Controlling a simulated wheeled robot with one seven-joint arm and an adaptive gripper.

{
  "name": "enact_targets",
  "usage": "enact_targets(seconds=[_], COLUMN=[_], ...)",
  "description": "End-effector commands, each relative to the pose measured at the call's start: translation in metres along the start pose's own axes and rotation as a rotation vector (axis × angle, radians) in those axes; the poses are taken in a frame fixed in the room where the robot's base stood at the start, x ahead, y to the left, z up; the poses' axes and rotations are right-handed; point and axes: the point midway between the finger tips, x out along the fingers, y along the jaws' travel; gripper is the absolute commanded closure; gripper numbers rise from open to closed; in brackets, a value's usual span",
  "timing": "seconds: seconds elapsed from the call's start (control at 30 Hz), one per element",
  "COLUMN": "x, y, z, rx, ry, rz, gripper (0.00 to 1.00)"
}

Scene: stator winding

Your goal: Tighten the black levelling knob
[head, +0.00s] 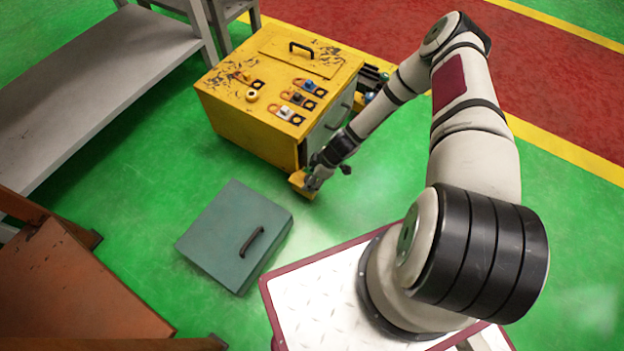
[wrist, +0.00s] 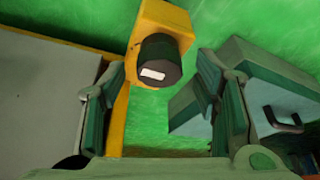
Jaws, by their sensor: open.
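The black levelling knob (wrist: 160,62) shows in the wrist view as a dark cylinder with a white mark on its face. It sits on a yellow foot bracket (wrist: 165,18) of the yellow cabinet. In the wrist view my gripper (wrist: 160,80) is open, one finger on each side of the knob, with visible gaps. I cannot tell how far ahead of the fingertips the knob is. In the head view my gripper (head: 316,180) is low at the front corner of the yellow cabinet (head: 240,122), beside the foot bracket (head: 299,184). The knob is not clearly visible there.
A grey-green panel with a black handle (head: 236,232) lies on the green floor near my gripper. The cabinet top carries orange tags and coloured knobs (head: 297,98). A grey bench (head: 95,85) stands at left and a brown surface (head: 70,290) at lower left.

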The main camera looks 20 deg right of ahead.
Motion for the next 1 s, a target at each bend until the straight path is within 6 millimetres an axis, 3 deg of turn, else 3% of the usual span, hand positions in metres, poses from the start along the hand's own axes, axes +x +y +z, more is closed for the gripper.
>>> enact_targets(seconds=[0.3, 0.5, 1.0], x=[0.0017, 0.0016, 0.0016], y=[-0.0001, -0.0002, -0.002], z=[-0.0004, -0.0003, -0.0009], rx=[0.0, 0.0, 0.09], ry=[0.0, 0.0, 0.001], rz=[0.0, 0.0, 0.036], gripper=[0.46, 0.91, 0.92])
